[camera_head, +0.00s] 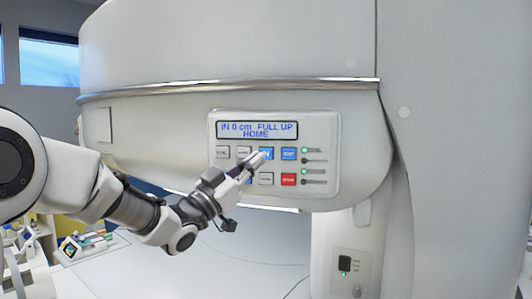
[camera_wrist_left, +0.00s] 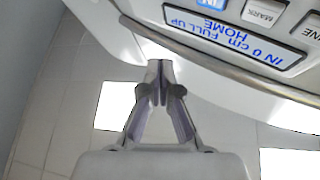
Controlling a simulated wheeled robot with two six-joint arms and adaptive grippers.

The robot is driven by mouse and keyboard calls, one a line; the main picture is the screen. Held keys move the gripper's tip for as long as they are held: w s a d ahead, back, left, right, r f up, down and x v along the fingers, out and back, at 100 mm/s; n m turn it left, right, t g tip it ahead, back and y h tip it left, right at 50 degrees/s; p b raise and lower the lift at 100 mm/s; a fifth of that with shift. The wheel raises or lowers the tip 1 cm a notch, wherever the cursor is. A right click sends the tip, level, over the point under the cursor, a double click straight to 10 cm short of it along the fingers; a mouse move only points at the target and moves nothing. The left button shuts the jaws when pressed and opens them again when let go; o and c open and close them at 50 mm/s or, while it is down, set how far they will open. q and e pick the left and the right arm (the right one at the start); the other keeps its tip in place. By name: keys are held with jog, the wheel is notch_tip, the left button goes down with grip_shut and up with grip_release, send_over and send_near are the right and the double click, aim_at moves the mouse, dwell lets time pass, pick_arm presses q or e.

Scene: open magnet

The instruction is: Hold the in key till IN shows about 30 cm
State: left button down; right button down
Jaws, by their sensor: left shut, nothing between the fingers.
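The control panel (camera_head: 328,130) is on the curved front of the white magnet. Its display (camera_head: 257,130) reads "IN 0 cm FULL UP" with "HOME" below. The blue in key (camera_head: 268,153) is in the upper key row, partly hidden by my left gripper (camera_head: 260,156). The gripper's shut, empty fingertips are at the key's left part; I cannot tell whether they touch it. In the left wrist view the shut fingers (camera_wrist_left: 160,75) point at the panel's edge. The display (camera_wrist_left: 235,32) appears upside down there, and the blue key (camera_wrist_left: 210,3) is cut off at the top.
Another blue key (camera_head: 289,154) is just right of the in key. A red key (camera_head: 288,179) is below it. Grey keys and green lights share the panel. A small box (camera_head: 352,268) with a black switch is on the pedestal below right.

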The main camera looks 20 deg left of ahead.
aim_at(266, 153)
pick_arm(q)
jog(key=w+a+p, duration=0.1)
jog(key=w+p, duration=0.3)
jog(key=w, duration=0.4)
jog(key=shift+w, duration=0.1)
dwell(1.2)
jog(key=shift+w, duration=0.35)
